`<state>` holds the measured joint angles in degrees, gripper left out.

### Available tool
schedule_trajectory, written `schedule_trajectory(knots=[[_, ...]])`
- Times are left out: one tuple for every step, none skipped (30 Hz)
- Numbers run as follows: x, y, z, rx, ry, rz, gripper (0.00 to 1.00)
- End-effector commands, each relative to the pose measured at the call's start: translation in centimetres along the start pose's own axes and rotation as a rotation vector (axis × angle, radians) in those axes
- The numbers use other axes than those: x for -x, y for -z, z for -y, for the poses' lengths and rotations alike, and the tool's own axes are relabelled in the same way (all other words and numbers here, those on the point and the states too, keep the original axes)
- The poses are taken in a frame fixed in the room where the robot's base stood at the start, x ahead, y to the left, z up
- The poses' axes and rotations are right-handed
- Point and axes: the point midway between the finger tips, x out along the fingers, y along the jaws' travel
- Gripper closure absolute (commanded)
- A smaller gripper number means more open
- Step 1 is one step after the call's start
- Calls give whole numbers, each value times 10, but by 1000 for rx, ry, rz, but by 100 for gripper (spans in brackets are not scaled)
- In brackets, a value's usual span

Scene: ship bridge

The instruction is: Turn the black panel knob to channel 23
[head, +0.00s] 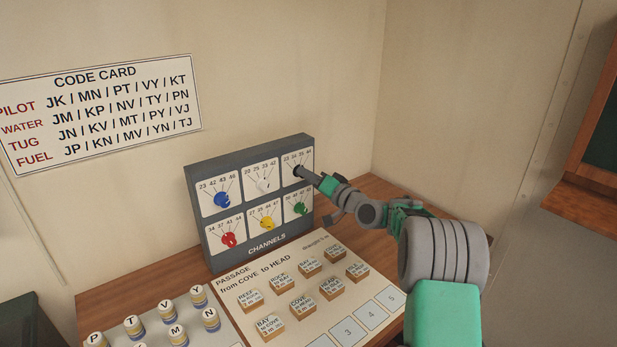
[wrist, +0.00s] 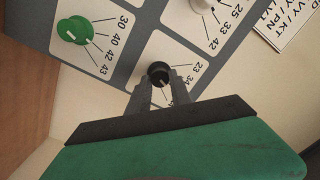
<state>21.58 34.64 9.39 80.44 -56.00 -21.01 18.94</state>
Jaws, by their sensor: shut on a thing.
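The black knob (head: 298,170) is at the top right of the grey channels panel (head: 251,250). It also shows in the wrist view (wrist: 158,70), on a white plate with 23 and 34 legible; the other labels there are hidden by my gripper. My gripper (head: 306,173) reaches the knob from the right. In the wrist view its two fingers (wrist: 160,82) are shut on the knob, one on each side. A pale mark shows on the knob, but I cannot tell which number it points to.
Blue (head: 222,200), white (head: 263,185), red (head: 229,239), yellow (head: 267,223) and green (head: 300,208) knobs sit close by on the panel. A passage board (head: 330,301) with several wooden blocks lies in front. A code card (head: 100,112) hangs on the wall.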

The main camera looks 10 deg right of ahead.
Motion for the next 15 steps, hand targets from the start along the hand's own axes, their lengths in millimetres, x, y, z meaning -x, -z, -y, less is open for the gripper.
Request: schedule_trajectory(knots=[[0, -1, -1, 3, 0, 0, 100], [0, -1, -1, 6, -1, 1, 100], [0, -1, -2, 11, -1, 1, 100], [0, -2, -2, 16, -1, 1, 100], [0, -2, -2, 23, -1, 1, 100], [0, -2, -2, 35, -1, 1, 100], [0, -3, -3, 46, -1, 1, 100], [0, -3, -3, 59, -1, 1, 100], [0, -4, -4, 77, -2, 2, 100], [0, -4, -4, 92, -3, 3, 100], [0, -5, -5, 110, -3, 3, 100], [0, -5, -5, 136, -4, 4, 100], [0, -6, -5, 155, -4, 5, 100], [0, -6, -6, 177, -5, 6, 100], [0, -6, -6, 209, -6, 7, 100]])
